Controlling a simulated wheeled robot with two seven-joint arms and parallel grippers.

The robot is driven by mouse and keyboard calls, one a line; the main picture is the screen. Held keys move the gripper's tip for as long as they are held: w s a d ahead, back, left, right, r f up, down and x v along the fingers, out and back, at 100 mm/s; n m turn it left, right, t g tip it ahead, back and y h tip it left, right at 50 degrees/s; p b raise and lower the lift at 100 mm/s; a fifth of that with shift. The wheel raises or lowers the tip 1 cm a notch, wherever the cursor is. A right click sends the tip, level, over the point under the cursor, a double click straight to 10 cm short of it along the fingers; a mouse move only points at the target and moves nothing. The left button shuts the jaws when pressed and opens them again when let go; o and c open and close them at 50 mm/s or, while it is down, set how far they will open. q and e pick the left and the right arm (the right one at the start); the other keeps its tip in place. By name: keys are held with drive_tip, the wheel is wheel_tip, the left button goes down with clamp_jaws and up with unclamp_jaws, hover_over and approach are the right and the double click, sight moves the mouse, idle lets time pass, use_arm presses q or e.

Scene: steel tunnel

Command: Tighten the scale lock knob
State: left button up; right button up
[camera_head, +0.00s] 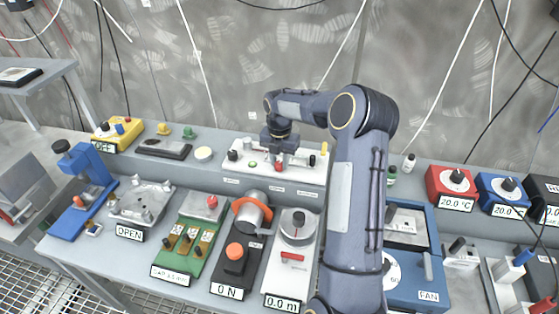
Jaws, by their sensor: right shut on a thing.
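My right gripper (280,150) points down over the middle of a long white panel (240,174) at the back of the bench. It is shut on a small part there, with a bit of red (278,163) showing just below the fingers. The gripper hides most of that part, so I cannot tell its shape or read a name for it. A black knob (232,155) stands at the panel's left and another dark knob (311,159) to the right of the gripper. The small labels on the panel's front are unreadable. My left gripper is out of view.
A red box (452,188) and a blue box (502,193) stand right. My right arm covers the bench right of centre.

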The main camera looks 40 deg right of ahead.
drive_tip(key=m, duration=0.4)
drive_tip(key=shift+b, duration=0.35)
drive_tip(key=m, duration=0.5)
drive_tip(key=shift+s+b, duration=0.15)
drive_tip(key=shift+b, duration=0.2)
drive_tip(key=m, duration=0.4)
drive_tip(key=shift+s+m+b, duration=0.1)
drive_tip(key=shift+m+b, duration=0.35)
drive_tip(key=shift+m, duration=1.95)
drive_tip(key=o, duration=1)
